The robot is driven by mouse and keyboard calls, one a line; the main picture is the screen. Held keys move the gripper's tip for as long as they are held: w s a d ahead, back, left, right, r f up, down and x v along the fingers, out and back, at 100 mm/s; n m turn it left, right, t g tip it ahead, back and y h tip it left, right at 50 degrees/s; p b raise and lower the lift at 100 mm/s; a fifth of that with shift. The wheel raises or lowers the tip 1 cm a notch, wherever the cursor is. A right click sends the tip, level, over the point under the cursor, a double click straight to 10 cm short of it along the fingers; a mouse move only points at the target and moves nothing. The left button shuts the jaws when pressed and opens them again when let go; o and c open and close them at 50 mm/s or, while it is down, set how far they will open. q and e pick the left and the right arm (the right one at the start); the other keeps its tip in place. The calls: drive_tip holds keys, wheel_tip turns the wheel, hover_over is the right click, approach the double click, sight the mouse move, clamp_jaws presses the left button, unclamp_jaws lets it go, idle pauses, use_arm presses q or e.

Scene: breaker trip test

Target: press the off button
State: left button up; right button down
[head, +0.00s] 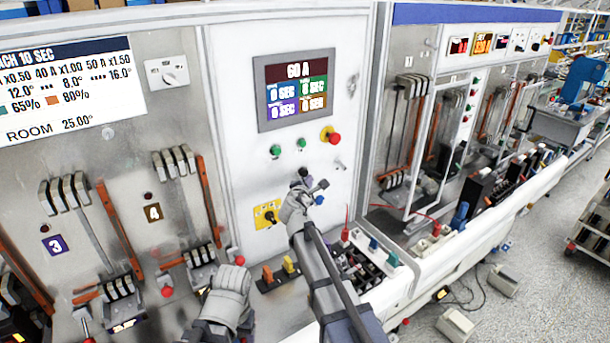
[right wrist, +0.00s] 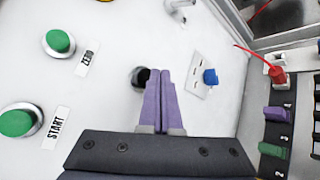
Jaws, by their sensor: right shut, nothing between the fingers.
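No button labelled "off" can be read. The white panel has two green buttons, the zero button (head: 301,143) and the start button (head: 275,151); the right wrist view shows them as zero (right wrist: 60,42) and start (right wrist: 17,122). A red button (head: 334,139) on a yellow collar sits right of them. My right gripper (head: 310,181) is shut and empty, below these buttons; its purple fingers (right wrist: 158,75) point at the panel. A dark round part (right wrist: 139,77) lies just left of the fingertips, partly hidden; contact cannot be told. My left gripper is not visible, only part of the left arm.
A display (head: 292,88) reading 60 A is above the buttons. A blue knob (right wrist: 210,77) is right of my fingers. A yellow rotary switch (head: 267,214) is lower left. A red probe (right wrist: 277,75) and coloured terminals (right wrist: 279,112) stand on the ledge at right.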

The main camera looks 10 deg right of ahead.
drive_tip(key=s, duration=0.1)
drive_tip(key=s+d, duration=0.1)
drive_tip(key=s, duration=0.2)
drive_tip(key=shift+s+d, duration=0.35)
drive_tip(key=shift+d, duration=0.05)
idle(0.5)
